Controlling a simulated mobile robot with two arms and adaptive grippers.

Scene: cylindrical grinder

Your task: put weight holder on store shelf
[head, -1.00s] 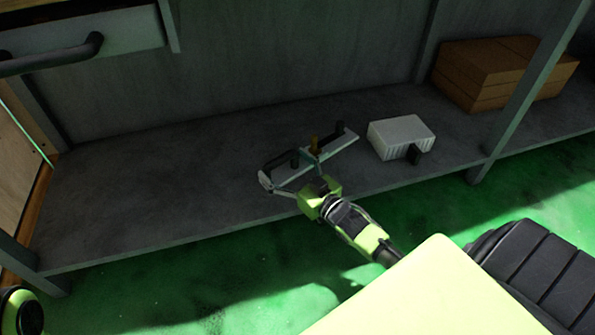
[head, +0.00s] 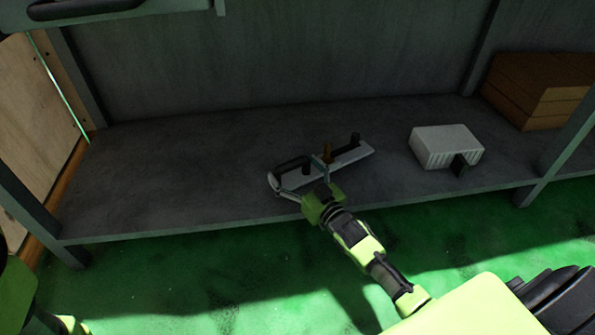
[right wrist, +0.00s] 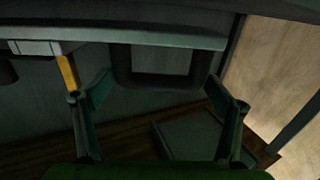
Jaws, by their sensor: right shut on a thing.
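The weight holder (head: 350,159) is a pale bar with a black handle at its left end and upright black and brown pegs. It lies over the grey lower store shelf (head: 170,195), close above or on its board; I cannot tell which. My right gripper (head: 302,188) reaches in over the shelf's front edge and is shut on the weight holder near its handle end. In the right wrist view, the dark handle (right wrist: 122,68) and the pale bar show beyond the spread fingers (right wrist: 160,100). My left gripper is not in view.
A white ribbed box (head: 445,147) with a small black block at its front stands to the right of the holder. Brown boxes (head: 540,90) sit farther right, beside a shelf post (head: 565,150). The shelf's left part is bare. A drawer (head: 120,10) hangs above at the left.

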